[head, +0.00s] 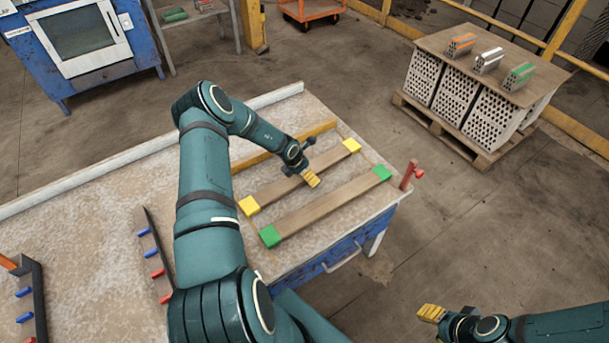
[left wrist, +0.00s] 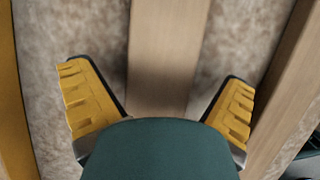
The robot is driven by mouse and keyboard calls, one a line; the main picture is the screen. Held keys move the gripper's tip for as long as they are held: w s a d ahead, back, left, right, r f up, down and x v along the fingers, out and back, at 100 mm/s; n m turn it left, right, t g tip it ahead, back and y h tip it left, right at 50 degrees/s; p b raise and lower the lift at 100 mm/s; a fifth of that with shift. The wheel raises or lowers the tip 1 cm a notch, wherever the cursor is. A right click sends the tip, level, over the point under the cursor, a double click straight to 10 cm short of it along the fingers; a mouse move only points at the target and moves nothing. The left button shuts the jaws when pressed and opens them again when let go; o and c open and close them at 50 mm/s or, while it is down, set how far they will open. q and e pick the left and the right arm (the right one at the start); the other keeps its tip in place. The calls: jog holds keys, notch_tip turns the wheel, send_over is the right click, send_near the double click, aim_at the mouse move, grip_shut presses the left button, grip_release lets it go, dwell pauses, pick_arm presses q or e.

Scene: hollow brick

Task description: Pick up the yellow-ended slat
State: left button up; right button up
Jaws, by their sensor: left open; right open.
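The yellow-ended slat (head: 274,191) lies on the workbench, a brown wooden bar with a yellow block at each end. My left gripper (head: 313,179) is over the slat's middle part and hides some of it. In the left wrist view the slat (left wrist: 168,50) runs between the two spread yellow fingers, with a gap on each side. The left gripper is open and holds nothing. My right gripper (head: 431,313) is open and empty, out beyond the bench at the lower right.
A green-ended slat (head: 325,207) lies parallel on the near side. A wooden strip (head: 262,157) lies beyond. A red clamp-like piece (head: 410,175) stands at the bench corner. Racks with blue and red pegs (head: 155,255) are at left. A brick pallet (head: 480,90) stands at back right.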

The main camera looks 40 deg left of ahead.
pick_arm(q)
jog(key=shift+c, duration=0.3)
jog(key=c, duration=1.3)
jog(key=shift+c, duration=0.2)
jog(key=shift+r, duration=0.1)
